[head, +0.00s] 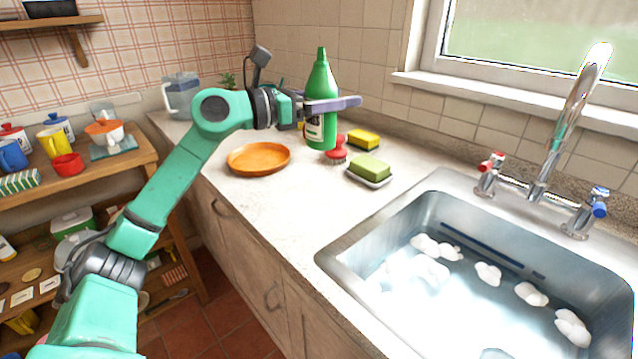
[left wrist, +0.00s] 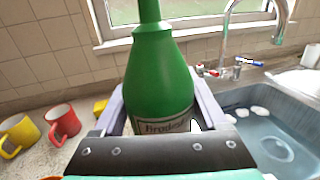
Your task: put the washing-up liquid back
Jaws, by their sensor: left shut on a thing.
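The washing-up liquid is a green bottle (head: 321,78) with a narrow neck and a pale label, upright over the counter near the tiled back wall. My left gripper (head: 333,104) is shut on its middle, with a finger across the front. In the left wrist view the bottle (left wrist: 160,75) stands between the two fingers, its label partly hidden by the gripper's body. I cannot tell whether its base touches the counter. My right gripper is not in view.
An orange dish (head: 258,158) lies left. The sink (head: 440,185) is right. Yellow (left wrist: 18,134) and red (left wrist: 62,122) mugs stand on the counter.

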